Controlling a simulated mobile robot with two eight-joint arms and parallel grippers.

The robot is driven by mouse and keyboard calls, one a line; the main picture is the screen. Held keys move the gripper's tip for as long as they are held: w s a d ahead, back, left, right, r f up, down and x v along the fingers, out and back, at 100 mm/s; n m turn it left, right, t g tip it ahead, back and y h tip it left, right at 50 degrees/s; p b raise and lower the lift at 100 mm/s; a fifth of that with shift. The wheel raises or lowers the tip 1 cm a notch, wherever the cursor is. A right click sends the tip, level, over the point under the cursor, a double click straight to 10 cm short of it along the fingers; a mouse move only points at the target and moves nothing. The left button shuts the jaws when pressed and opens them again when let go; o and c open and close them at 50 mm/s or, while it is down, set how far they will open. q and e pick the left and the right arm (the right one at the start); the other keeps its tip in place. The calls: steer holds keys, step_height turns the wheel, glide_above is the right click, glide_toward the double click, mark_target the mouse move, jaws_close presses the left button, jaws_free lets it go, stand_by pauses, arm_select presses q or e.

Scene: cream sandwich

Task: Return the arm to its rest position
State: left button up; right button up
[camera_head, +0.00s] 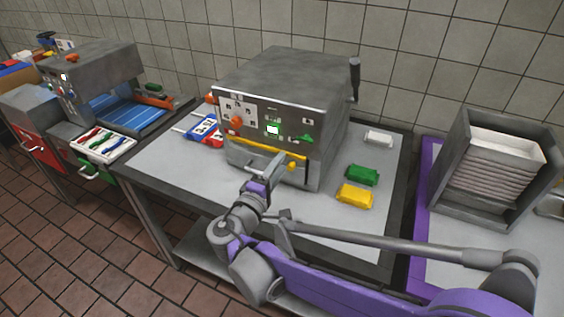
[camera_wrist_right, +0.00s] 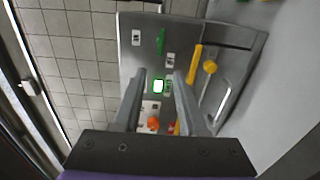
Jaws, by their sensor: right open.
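My right arm (camera_head: 360,277) reaches in from the lower right in the head view. Its right gripper (camera_head: 272,170) is in front of the grey box-shaped machine (camera_head: 283,100), near the yellow bar on its front. In the right wrist view the gripper (camera_wrist_right: 160,76) is open, with nothing between its two fingers. The machine's front panel (camera_wrist_right: 150,50) shows beyond the fingertips, with a lit green display, an orange knob and a yellow bar. I cannot tell whether the fingers touch the panel. My left gripper is not in view.
The machine stands on a metal table (camera_head: 155,177). A green packet (camera_head: 362,175), a yellow packet (camera_head: 355,196) and a white item (camera_head: 379,137) lie to its right. A grey holder with stacked trays (camera_head: 492,170) stands at right.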

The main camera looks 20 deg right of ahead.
stand_by(0.3)
steer(key=s+d+f+m+g+y, duration=0.4)
steer(key=s+f+g+y, duration=0.15)
steer(key=s+f, duration=0.65)
steer(key=s+a+f+m+y, duration=0.4)
steer(key=s+a+y, duration=0.4)
steer(key=s, duration=0.3)
steer(key=shift+a+f+g+p, duration=0.35)
steer(key=shift+a+f+p, duration=0.1)
steer(key=shift+f, duration=0.15)
steer(key=shift+w, duration=0.1)
